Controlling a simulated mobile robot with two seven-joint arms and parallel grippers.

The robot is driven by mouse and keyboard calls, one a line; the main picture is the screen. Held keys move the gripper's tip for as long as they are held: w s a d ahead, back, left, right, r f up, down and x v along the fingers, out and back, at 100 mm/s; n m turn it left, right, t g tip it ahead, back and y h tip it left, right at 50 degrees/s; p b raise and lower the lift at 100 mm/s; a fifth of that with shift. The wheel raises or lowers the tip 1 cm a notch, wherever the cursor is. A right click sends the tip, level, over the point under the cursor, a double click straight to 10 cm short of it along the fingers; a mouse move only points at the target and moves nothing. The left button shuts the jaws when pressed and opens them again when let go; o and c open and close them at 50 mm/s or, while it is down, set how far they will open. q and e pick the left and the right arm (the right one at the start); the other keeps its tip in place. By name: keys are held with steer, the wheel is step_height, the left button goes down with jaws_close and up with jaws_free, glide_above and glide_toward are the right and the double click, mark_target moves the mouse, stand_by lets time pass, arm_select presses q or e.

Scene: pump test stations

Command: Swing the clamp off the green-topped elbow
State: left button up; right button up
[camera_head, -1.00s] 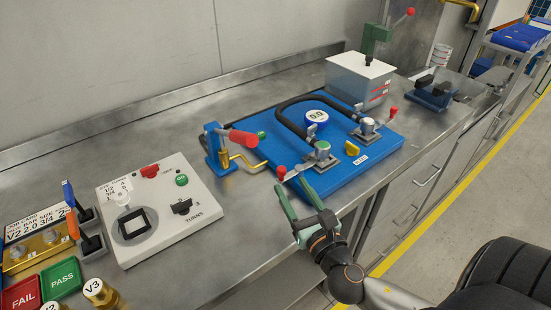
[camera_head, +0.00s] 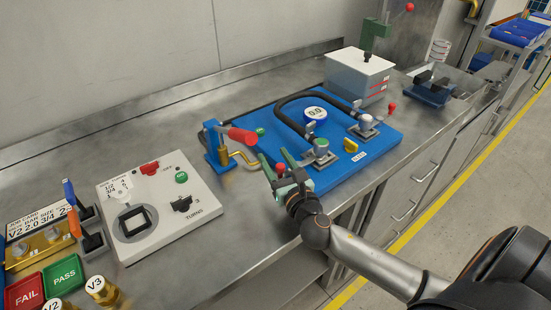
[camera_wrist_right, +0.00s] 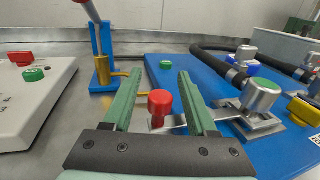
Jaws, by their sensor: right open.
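The green-topped elbow (camera_head: 321,147) is a silver fitting on a grey plate on the blue board, with a black hose joined to it. It also shows right of the fingers in the right wrist view (camera_wrist_right: 262,97). Its clamp has a silver lever ending in a red knob (camera_wrist_right: 160,103), which points away from the elbow toward my gripper. My right gripper (camera_wrist_right: 160,74) is open, with one green finger on each side of the knob in that view. Contact cannot be told. My left gripper is not in view.
A blue stand with a red-handled lever and brass pipe (camera_head: 215,145) stands left of the board. A second elbow (camera_head: 366,122) and a yellow knob (camera_head: 350,146) are farther right. A grey control box (camera_head: 160,210) lies left. Bare bench lies in front.

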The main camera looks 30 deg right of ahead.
jaws_close()
stand_by(1.3)
